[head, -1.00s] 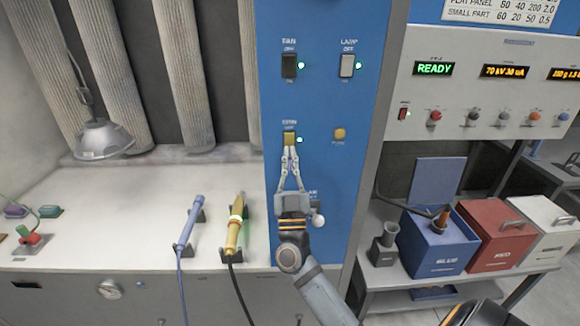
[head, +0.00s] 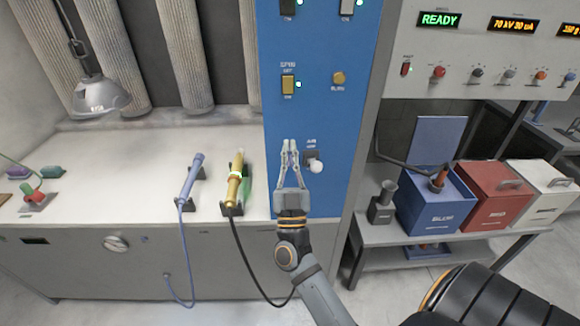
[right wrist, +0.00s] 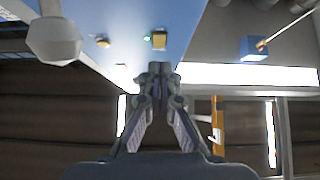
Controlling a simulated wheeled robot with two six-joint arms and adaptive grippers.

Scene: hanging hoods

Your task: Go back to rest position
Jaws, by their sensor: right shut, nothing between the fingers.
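My right gripper (head: 289,150) is shut and empty in front of the lower part of the blue switch panel (head: 313,106). In the right wrist view its closed fingertips (right wrist: 160,70) show at the centre with nothing between them. The yellow spin switch (head: 288,85) is above the gripper, with a lit green lamp beside it; the switch also shows in the right wrist view (right wrist: 159,40). The air valve's white knob (head: 316,166) is just right of the fingers. My left gripper is not in view.
A blue wand (head: 190,178) and a yellow wand (head: 235,180) rest in holders on the white bench (head: 120,205). A lamp (head: 100,97) hangs at left. Blue (head: 435,205), red (head: 492,195) and white (head: 540,190) boxes stand on the right shelf. Floor shows below.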

